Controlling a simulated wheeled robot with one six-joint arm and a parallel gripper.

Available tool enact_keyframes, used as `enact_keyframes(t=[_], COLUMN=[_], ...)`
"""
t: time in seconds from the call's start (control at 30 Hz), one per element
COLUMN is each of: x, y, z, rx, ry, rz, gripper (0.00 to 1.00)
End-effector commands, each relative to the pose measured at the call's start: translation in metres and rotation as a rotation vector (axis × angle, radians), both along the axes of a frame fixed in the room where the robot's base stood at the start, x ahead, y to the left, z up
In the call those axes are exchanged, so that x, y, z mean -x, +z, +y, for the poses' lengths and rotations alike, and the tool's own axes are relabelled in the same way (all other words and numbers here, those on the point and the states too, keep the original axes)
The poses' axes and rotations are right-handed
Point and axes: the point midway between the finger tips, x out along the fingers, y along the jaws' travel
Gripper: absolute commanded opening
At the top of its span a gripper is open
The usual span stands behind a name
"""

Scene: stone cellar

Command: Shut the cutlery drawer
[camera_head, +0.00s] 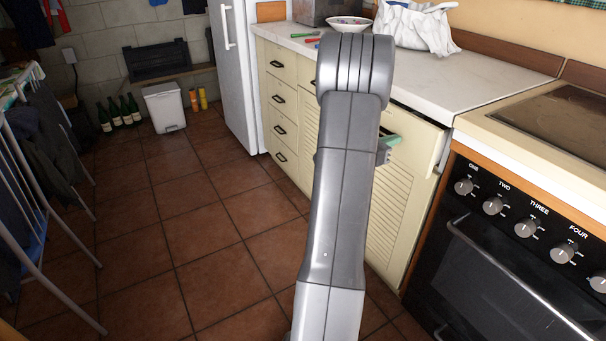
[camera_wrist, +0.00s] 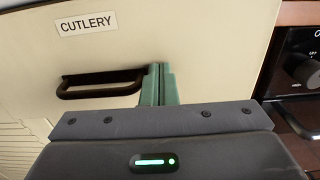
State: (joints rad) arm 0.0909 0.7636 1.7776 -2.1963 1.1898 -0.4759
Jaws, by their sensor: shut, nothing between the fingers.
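The cutlery drawer (camera_head: 424,142) is under the worktop, left of the cooker, mostly behind my arm in the head view. A dark gap shows along its top edge, so it looks a little open. In the wrist view its cream front (camera_wrist: 203,45) fills most of the picture, with a CUTLERY label (camera_wrist: 86,24) and a dark bar handle (camera_wrist: 98,92). My gripper (camera_wrist: 160,72) is shut and empty, its green fingers at the drawer front just right of the handle. I cannot tell if they touch it. In the head view my gripper (camera_head: 391,142) shows only partly.
The cooker (camera_head: 520,235) with its knobs stands close on the right. The worktop (camera_head: 447,82) above holds a bowl (camera_head: 349,23) and a white bag (camera_head: 415,27). A drying rack (camera_head: 40,215) stands at the left. The tiled floor between is clear.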

Motion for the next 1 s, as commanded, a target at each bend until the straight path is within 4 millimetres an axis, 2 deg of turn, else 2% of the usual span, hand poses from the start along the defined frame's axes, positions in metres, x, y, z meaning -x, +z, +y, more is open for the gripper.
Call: enact_keyframes(t=[0.1,0.33,0.6,1.0], x=[-0.013,-0.029,-0.034,-0.035], y=[-0.001,0.0,0.001,0.003], z=[-0.02,-0.04,-0.047,-0.047], rx=[-0.001,0.0,0.0,0.001], ry=[-0.003,-0.002,0.0,-0.001], rz=[-0.001,-0.001,-0.001,-0.005], gripper=[0.0,0.0,0.0,0.0])
